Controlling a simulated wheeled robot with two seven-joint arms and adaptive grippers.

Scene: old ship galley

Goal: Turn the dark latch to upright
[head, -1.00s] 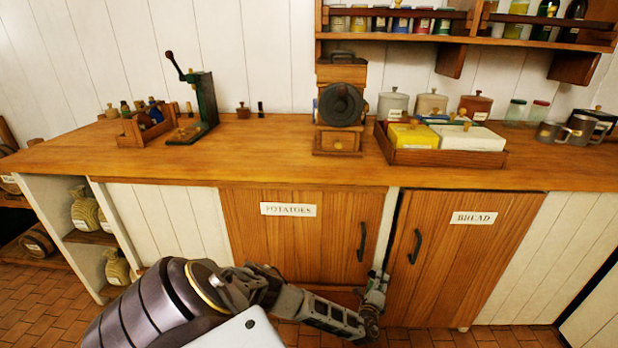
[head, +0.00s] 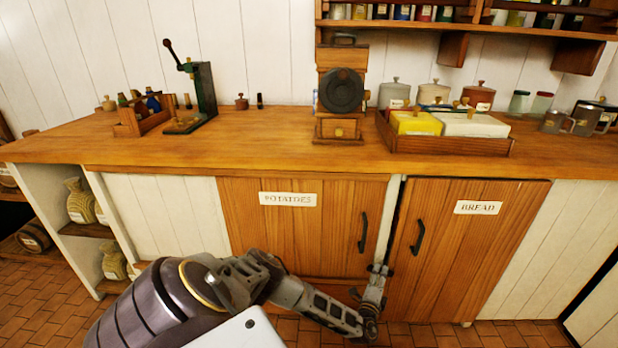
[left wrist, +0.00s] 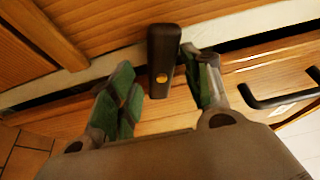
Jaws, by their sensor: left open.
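The dark latch (left wrist: 163,45) shows in the left wrist view as a short dark bar with a small yellow pivot. It lies crosswise over the pale post (left wrist: 105,70) between the two cupboard doors, not along it. My left gripper (left wrist: 164,72) is open, with one green-padded finger on each side of the latch. I cannot tell whether either finger touches it. In the head view my left gripper (head: 375,292) is low at the gap between the doors, and I cannot make out the latch there. My right gripper is not in view.
The POTATOES door (head: 290,235) and BREAD door (head: 470,255) have dark vertical handles; the BREAD door seems slightly ajar. The wooden counter (head: 270,155) above holds a grinder (head: 341,90) and a tray (head: 450,146). Open shelves (head: 85,228) with jars stand at left.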

